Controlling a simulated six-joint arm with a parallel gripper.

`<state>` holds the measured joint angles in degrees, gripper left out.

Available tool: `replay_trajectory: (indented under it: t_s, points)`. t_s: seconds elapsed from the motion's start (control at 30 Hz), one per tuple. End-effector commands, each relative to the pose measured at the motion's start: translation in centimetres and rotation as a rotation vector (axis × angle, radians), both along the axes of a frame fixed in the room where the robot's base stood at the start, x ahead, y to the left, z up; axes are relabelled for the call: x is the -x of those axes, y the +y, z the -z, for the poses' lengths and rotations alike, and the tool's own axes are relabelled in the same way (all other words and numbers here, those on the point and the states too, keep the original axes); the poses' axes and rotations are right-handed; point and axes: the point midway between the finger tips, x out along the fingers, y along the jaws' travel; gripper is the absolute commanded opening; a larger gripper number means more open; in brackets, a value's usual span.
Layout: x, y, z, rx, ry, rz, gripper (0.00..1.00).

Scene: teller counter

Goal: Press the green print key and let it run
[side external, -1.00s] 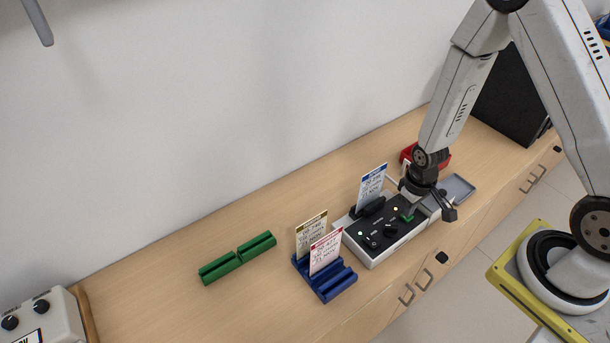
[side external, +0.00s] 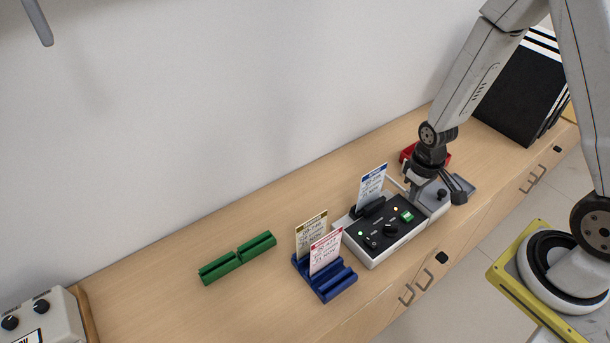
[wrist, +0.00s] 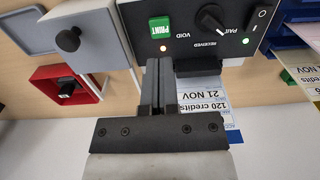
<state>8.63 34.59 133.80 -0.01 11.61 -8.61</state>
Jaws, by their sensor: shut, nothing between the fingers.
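The green print key (side external: 407,216) is on the black top panel of the printing unit (side external: 375,238). It is uncovered, and in the wrist view the key (wrist: 160,27) reads PRINT. My gripper (side external: 408,193) is shut and empty, raised a little above and behind the key. In the wrist view its fingertips (wrist: 158,62) sit just short of the key, apart from it. A blue-topped card (side external: 372,184) stands in the unit's slot.
A blue rack (side external: 338,285) holds two cards left of the unit. Green holders (side external: 238,258) lie farther left. A grey block with a dark knob (wrist: 68,40), a red tray (wrist: 55,78) and a grey tray (wrist: 28,28) lie beyond the unit. The counter's left half is mostly clear.

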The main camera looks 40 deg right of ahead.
Motion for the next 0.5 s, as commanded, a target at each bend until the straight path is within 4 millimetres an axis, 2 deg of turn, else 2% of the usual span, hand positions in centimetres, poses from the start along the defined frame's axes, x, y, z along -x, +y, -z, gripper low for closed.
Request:
replay_trajectory:
  t_s: [0.5]
  points:
    - [0.0, 0.0, -2.6, 0.000, -0.001, 0.000, 0.00]
